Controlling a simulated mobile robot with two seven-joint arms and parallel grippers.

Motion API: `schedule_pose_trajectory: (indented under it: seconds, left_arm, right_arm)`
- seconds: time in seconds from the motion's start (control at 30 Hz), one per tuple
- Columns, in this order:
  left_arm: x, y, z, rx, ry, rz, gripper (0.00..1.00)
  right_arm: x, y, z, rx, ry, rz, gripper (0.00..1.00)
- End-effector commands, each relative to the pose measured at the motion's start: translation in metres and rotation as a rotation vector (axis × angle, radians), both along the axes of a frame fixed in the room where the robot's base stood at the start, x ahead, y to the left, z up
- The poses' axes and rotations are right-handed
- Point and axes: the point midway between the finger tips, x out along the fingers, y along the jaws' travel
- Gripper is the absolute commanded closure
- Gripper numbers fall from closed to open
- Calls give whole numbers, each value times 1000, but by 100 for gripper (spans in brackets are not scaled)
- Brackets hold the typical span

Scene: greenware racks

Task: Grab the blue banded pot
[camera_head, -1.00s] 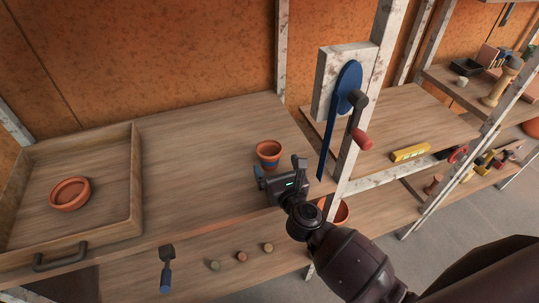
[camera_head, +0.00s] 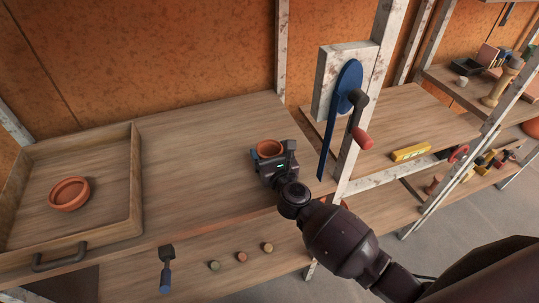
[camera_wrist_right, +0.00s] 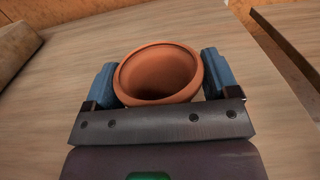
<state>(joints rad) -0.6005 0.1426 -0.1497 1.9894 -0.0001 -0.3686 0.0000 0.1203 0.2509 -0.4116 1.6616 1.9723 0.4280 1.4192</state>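The terracotta pot (camera_head: 268,149) stands upright on the wooden shelf, near its right end. Its orange rim and hollow inside show in the right wrist view (camera_wrist_right: 158,72); its lower wall, where a band would be, is hidden by my gripper. My right gripper (camera_head: 273,152) is around the pot, with one blue-padded finger on each side of it, as the right wrist view shows (camera_wrist_right: 158,80). The fingers are spread wide and lie very close to the pot; firm contact cannot be made out. My left gripper is out of view.
A wooden tray (camera_head: 137,185) at left holds a shallow terracotta bowl (camera_head: 69,193). A metal post (camera_head: 360,130) with a blue lever (camera_head: 346,85) and red-handled crank (camera_head: 361,136) stands right of the pot. The shelf left of the pot is clear.

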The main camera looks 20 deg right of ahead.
Motion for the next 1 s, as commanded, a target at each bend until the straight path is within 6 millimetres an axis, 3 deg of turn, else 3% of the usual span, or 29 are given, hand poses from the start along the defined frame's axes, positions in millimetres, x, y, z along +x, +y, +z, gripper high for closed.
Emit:
schedule_pose_trajectory:
  seconds: [0.03, 0.2, 0.47, 1.0]
  left_arm:
    - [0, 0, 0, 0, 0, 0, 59]
    - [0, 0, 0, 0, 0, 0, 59]
    - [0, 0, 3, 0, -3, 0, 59]
    - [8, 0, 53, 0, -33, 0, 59]
  right_arm:
    - [0, 0, 0, 0, 0, 0, 27]
    - [0, 0, 0, 0, -1, 0, 50]
    - [0, 0, 4, 0, -2, 0, 50]
    - [0, 1, 89, -1, -5, 2, 50]
